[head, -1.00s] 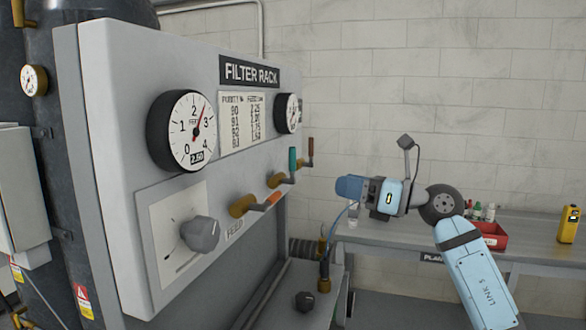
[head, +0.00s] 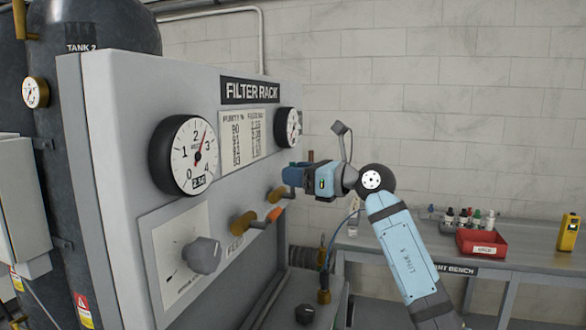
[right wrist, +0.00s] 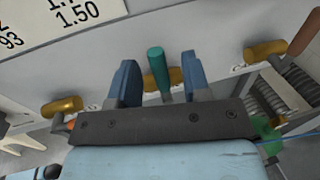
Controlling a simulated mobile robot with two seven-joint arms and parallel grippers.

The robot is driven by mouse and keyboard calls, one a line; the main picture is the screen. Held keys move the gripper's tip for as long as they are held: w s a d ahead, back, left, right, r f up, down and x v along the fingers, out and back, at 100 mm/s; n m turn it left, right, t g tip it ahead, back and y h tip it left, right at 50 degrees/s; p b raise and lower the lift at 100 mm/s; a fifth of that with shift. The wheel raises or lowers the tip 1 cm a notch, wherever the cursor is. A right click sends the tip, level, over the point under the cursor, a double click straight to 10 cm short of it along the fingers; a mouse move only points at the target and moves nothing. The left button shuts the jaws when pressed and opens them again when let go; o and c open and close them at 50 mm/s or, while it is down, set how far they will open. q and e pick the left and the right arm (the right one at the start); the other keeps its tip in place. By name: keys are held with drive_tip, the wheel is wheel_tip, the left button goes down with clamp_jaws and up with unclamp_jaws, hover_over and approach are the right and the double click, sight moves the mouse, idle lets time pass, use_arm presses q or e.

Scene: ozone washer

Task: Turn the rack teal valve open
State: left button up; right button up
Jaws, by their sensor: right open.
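The filter rack (head: 120,110) is a grey panel on the left in the head view. Its teal valve handle (right wrist: 158,72) stands upright in the right wrist view, on a brass body (right wrist: 150,80). My right gripper (right wrist: 158,80) is open, with one blue finger on each side of the teal handle and a visible gap to each. In the head view my right gripper (head: 290,175) is at the brass valve body (head: 277,194) and hides the teal handle. My left gripper is out of view.
An orange-handled valve (head: 272,215) is nearer on the rack, with a grey knob (head: 204,255) and gauge (head: 184,155). Another brass valve (right wrist: 265,51) is to the right in the wrist view. A bench (head: 400,245) with a red bin (head: 481,243) stands behind.

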drive_tip(key=shift+w+a, duration=0.35)
drive_tip(key=shift+a, duration=0.15)
clamp_jaws()
drive_tip(key=shift+d, duration=0.1)
